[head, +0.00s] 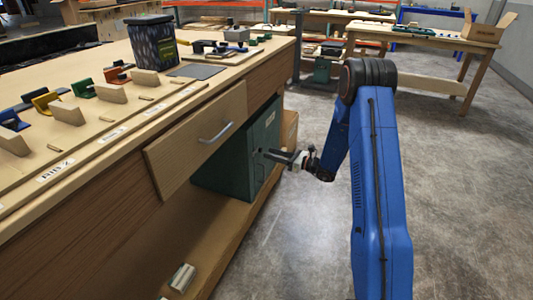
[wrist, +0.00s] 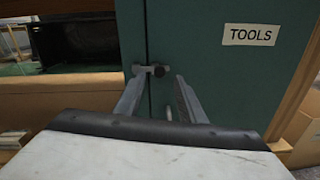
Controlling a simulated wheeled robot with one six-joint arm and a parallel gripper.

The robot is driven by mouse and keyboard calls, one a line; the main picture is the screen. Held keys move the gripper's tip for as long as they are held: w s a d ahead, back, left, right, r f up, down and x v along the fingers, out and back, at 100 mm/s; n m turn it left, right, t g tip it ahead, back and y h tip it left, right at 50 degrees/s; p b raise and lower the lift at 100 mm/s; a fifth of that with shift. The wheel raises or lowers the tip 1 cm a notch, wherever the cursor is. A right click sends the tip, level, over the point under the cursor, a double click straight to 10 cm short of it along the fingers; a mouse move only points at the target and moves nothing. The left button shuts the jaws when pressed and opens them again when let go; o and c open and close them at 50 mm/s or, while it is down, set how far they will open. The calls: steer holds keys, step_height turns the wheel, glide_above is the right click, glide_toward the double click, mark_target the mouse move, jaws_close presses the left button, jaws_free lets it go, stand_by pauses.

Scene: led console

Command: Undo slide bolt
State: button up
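A dark green cabinet (head: 228,172) stands on the shelf under the workbench; its front also fills much of the wrist view (wrist: 215,85). A small grey slide bolt (wrist: 143,69) with a black knob (wrist: 159,72) lies level across the vertical seam of the cabinet front. My gripper (wrist: 156,82) is open in front of it, with one finger to each side of the knob. I cannot tell whether either finger touches the bolt. In the head view my gripper (head: 277,156) reaches the cabinet front from the right, and the bolt is too small to make out.
A "TOOLS" label (wrist: 251,35) is on the cabinet front. A small upright grey piece (wrist: 168,114) shows below the bolt. The workbench drawer (head: 197,138) with a metal handle (head: 216,133) is above and left of the cabinet. The floor (head: 300,240) to the right is clear.

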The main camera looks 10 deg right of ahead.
mark_target(258, 145)
steer(key=shift+x, duration=1.7)
steer(key=shift+a, duration=0.1)
steer(key=shift+c, duration=0.5)
jaws_close()
steer(key=shift+w+d, duration=0.95)
steer(key=shift+w, duration=0.25)
steer(key=shift+o, duration=0.5)
jaws_free()
steer(key=shift+d, duration=0.1)
steer(key=v, duration=1.7)
steer(key=shift+s, duration=0.15)
